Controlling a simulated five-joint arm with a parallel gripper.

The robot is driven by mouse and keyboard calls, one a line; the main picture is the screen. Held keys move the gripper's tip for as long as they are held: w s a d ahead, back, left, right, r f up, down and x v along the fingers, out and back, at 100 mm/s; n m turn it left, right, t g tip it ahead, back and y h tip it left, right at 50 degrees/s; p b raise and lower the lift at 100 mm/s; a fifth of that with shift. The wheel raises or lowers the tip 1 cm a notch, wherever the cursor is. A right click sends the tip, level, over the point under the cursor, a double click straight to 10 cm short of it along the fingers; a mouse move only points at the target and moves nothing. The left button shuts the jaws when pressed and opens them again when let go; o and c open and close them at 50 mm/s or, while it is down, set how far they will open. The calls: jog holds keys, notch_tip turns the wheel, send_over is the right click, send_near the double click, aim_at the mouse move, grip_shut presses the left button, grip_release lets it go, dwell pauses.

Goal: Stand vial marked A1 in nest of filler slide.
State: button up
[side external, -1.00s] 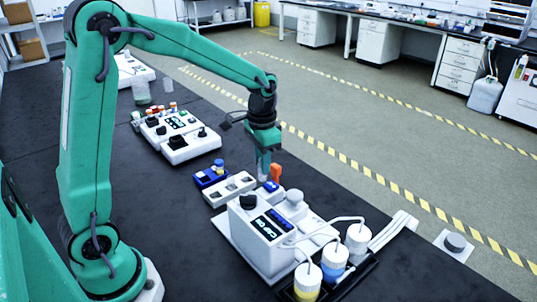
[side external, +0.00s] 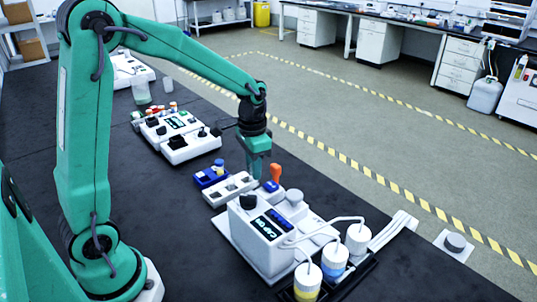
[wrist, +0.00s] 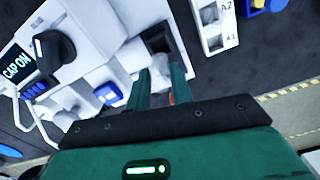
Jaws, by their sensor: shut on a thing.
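My gripper (side external: 257,177) points down over the far end of the white station, in front of the orange-topped item. In the wrist view its two green fingers (wrist: 162,82) are shut on a small pale vial (wrist: 160,67), mostly hidden between them. No mark on the vial can be read. Just beyond the fingertips, a dark square recess (wrist: 158,40) in a white block looks like the nest of the filler slide. The vial looks above or close to it; I cannot tell whether it touches.
A white rack (side external: 241,177) with slots labelled A1 and A2 lies beside the station; it also shows in the wrist view (wrist: 229,45). The station's CAP ON display (side external: 266,228), bottles (side external: 307,280) and tubes stand nearer. A blue holder (side external: 204,181) sits behind the rack.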

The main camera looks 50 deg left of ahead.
jog(key=shift+f, duration=0.25)
jog(key=shift+f, duration=1.95)
jog(key=shift+f, duration=1.45)
dwell(0.5)
jog(key=o, duration=1)
jog(key=shift+r, duration=0.15)
jog(key=shift+r, duration=3.85)
